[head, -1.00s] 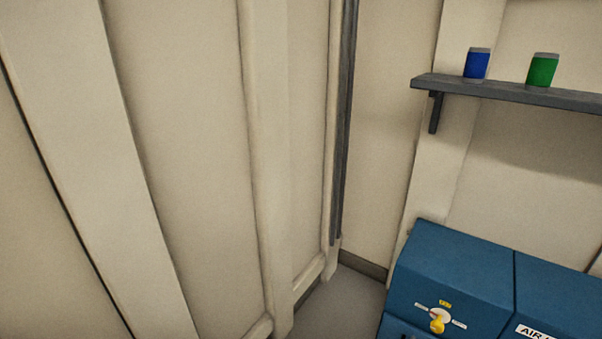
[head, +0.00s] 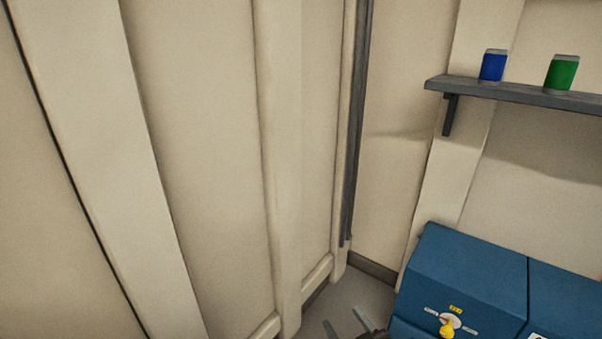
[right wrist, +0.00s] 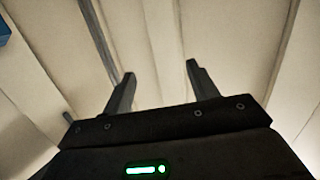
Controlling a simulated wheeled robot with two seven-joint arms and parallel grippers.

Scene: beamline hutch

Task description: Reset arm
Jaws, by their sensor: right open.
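My right gripper (head: 346,322) shows at the bottom edge of the head view, just left of the blue cabinet. In the right wrist view its two fingers (right wrist: 159,82) stand apart with nothing between them, against the cream wall panels. My left gripper is in neither view.
A blue cabinet (head: 465,270) with a yellow knob (head: 447,327) stands at the lower right. Above it a dark shelf (head: 520,94) holds a blue can (head: 493,66) and a green can (head: 562,73). Cream panelled walls (head: 200,130) fill the left. Some grey floor (head: 350,293) shows in the corner.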

